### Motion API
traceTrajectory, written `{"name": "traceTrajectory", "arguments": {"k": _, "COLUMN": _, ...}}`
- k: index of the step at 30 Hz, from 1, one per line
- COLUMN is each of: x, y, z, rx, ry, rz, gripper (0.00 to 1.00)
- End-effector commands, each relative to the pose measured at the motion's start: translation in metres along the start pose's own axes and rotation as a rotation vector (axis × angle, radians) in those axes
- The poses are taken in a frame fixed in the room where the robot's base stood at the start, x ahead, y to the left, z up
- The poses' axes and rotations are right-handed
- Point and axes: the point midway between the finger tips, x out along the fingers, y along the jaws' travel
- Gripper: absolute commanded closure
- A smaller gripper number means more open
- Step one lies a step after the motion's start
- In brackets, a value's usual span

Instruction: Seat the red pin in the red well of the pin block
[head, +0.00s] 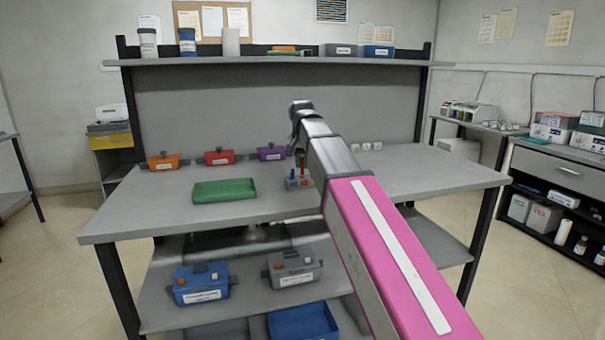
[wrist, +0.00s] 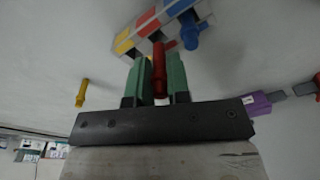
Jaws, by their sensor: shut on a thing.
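The pin block (wrist: 124,46) shows at the top of the wrist view, with yellow, red and blue colour patches. The red well is at its middle patch (wrist: 149,28). A blue pin (wrist: 191,34) stands at the blue part. My gripper (wrist: 157,60) has green fingers shut on the red pin (wrist: 159,76). The pin's far end is close to the block's red part; I cannot tell whether it touches or enters the well. A yellow pin (wrist: 82,92) is apart from the block on the worktop. In the head view the block (head: 294,184) is partly hidden by my arm.
A green tray (head: 224,191) lies left of the block on the worktop (head: 150,215). Small white items (head: 366,146) sit right of my arm. The worktop's front left is clear.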

Motion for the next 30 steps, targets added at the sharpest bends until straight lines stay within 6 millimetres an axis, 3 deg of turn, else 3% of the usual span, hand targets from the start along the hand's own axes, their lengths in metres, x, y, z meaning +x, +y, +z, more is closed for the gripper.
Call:
{"name": "traceTrajectory", "arguments": {"k": 9, "x": 0.036, "y": 0.001, "z": 0.005, "rx": 0.0, "ry": 0.0, "rz": 0.0, "gripper": 1.0}}
{"name": "traceTrajectory", "arguments": {"k": 30, "x": 0.053, "y": 0.003, "z": 0.01, "rx": 0.0, "ry": -0.005, "rz": 0.002, "gripper": 1.0}}
